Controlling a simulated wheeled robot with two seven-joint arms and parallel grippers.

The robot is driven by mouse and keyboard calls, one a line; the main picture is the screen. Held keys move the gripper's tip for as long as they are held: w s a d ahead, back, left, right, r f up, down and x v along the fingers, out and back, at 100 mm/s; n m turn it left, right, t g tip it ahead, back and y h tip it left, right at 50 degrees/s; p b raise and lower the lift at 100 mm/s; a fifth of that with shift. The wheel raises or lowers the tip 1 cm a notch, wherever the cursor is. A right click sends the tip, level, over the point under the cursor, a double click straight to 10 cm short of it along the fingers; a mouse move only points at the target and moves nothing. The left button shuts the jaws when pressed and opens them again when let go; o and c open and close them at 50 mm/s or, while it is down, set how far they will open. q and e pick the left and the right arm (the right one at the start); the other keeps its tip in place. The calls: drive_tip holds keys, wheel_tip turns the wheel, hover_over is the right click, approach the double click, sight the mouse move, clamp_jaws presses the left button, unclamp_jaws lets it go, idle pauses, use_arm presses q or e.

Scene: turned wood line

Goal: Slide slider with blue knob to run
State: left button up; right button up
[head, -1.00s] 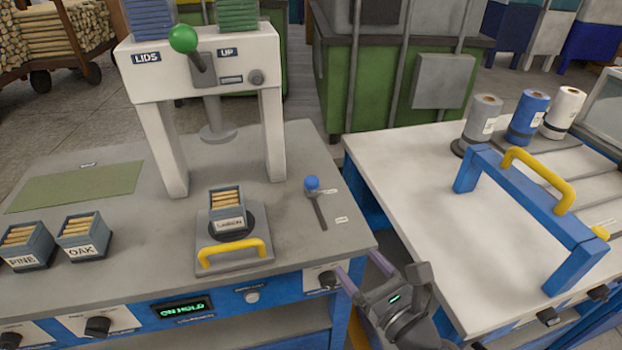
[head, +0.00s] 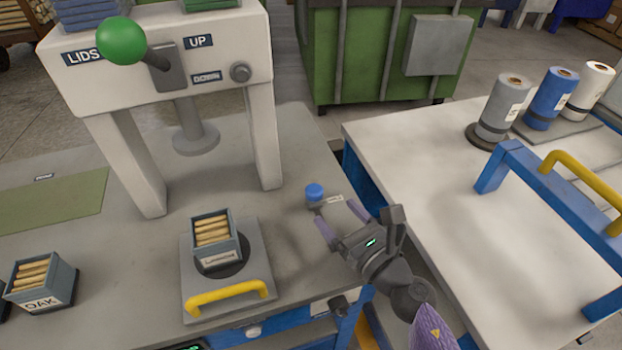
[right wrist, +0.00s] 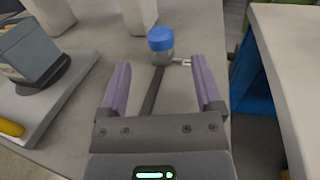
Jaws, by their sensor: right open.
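The slider's blue knob (head: 314,192) stands at the far end of a dark slot on the grey bench top, beside a small white label (head: 334,199) too small to read. The knob (right wrist: 160,38) and the slot (right wrist: 153,92) also show in the right wrist view. My right gripper (head: 340,218) is open and empty, on the near side of the knob. In the right wrist view its fingers (right wrist: 160,66) point toward the knob, which appears between and beyond the tips, apart from them. In the head view the gripper hides the near part of the slot. My left gripper is not in view.
A white press (head: 165,75) with a green ball lever stands left of the slider. A box of wooden sticks (head: 215,240) sits on a plate with a yellow handle (head: 228,293). A white table (head: 440,230) with a blue frame (head: 560,200) stands right, across a gap.

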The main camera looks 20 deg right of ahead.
sight(319, 195)
drive_tip(key=x, duration=0.8)
drive_tip(key=shift+w, duration=0.1)
clamp_jaws()
